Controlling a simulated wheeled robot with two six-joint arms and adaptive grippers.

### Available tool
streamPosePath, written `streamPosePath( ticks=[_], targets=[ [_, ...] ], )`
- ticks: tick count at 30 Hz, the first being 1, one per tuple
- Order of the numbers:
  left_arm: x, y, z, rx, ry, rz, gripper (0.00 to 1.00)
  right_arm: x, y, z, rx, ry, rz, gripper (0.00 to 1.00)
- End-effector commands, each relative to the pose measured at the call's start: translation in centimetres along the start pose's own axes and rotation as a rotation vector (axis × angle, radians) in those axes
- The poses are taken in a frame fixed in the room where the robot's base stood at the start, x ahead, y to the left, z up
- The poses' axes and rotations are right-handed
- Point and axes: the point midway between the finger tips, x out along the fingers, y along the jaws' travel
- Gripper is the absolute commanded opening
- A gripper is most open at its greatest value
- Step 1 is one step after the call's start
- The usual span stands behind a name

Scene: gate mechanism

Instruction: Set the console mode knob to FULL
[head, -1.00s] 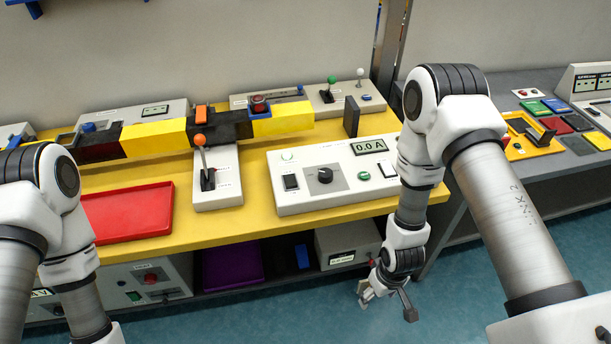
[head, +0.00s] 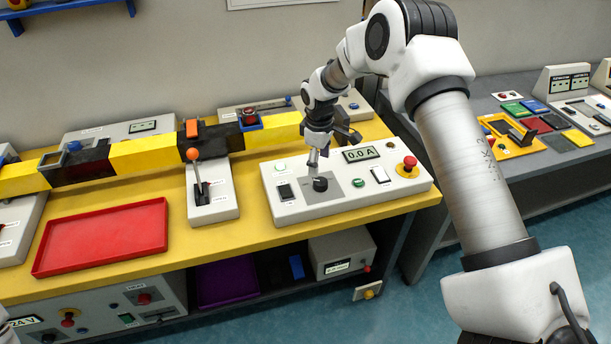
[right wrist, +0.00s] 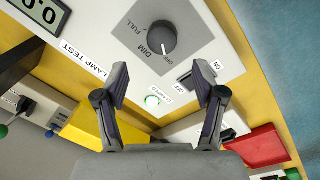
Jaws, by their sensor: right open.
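The mode knob (head: 320,184) is a black round knob on a grey plate of the white console (head: 400,194). In the right wrist view the knob (right wrist: 162,36) has FULL, DIM and OFF labels on one side. Its small white mark appears to face the OFF label, away from FULL. My right gripper (head: 316,163) hangs just above the knob in the head view. In the right wrist view my right gripper (right wrist: 161,85) is open and empty, with the knob beyond its fingertips, apparently not touched. My left gripper is out of view.
The console also carries a 0.0 A display (head: 361,154), a red stop button (head: 408,163), a green button (head: 358,183) and a black rocker switch (head: 286,192). An orange-knobbed lever (head: 194,158) stands to the left. A red tray (head: 105,237) lies further left.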

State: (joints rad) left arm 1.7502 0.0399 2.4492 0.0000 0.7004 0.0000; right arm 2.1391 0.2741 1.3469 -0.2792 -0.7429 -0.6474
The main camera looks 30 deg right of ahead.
Motion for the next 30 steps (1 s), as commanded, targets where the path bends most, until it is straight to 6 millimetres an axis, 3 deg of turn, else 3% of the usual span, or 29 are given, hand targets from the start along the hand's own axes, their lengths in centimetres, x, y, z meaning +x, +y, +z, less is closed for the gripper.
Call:
streamPosePath(
  ticks=[4, 13, 22, 23, 27, 28, 30],
  targets=[
    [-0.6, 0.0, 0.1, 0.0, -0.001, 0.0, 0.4, 1.3, 0.0, 0.1, -0.001, -0.006, -0.004, 0.69],
    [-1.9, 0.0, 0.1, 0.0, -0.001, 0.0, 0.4, 6.8, -0.1, 0.1, -0.001, -0.005, -0.003, 0.69],
    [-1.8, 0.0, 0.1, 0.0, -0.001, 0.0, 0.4, 7.7, 0.0, 0.1, -0.001, -0.002, -0.002, 0.69],
    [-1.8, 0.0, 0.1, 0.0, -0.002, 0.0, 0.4, 7.7, 0.0, 0.1, -0.001, -0.002, -0.002, 0.66],
    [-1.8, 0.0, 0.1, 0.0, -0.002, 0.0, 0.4, 7.7, -0.1, 0.1, -0.001, -0.003, -0.002, 0.16],
    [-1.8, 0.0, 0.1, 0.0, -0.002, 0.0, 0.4, 7.7, -0.1, 0.1, -0.001, -0.003, -0.002, 0.09],
    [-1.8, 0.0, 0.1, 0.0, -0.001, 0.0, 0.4, 7.8, -0.1, 0.1, -0.001, -0.003, -0.002, 0.09]
  ],
)
